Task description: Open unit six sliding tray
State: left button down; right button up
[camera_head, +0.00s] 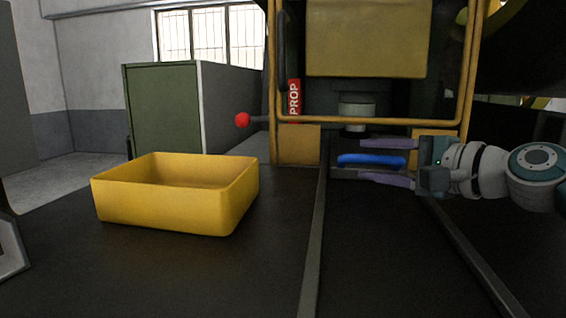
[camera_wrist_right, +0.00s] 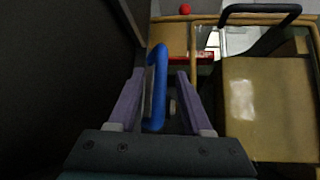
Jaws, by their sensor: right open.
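A blue bar handle (camera_head: 370,159) is low under the yellow-framed machine (camera_head: 366,40) in the head view. My right gripper (camera_head: 366,161) comes in from the right with its two purple fingers apart. The handle shows between the fingers in both views. In the right wrist view, the handle (camera_wrist_right: 157,90) stands between the open fingers (camera_wrist_right: 158,85), closer to the left one, with a gap towards the right one. The tray body behind the handle is dark and mostly hidden, so I cannot tell how far out it is. My left gripper is not in view.
A yellow open bin (camera_head: 170,205) stands on the dark surface at left. A green cabinet (camera_head: 160,110) is behind it. A red ball knob (camera_head: 242,120) sticks out left of the machine frame. Dark rails (camera_head: 314,235) run forward across the dark surface.

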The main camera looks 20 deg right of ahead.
jog(key=shift+w+a, duration=0.1)
jog(key=shift+w, duration=0.4)
grip_shut()
dwell(1.2)
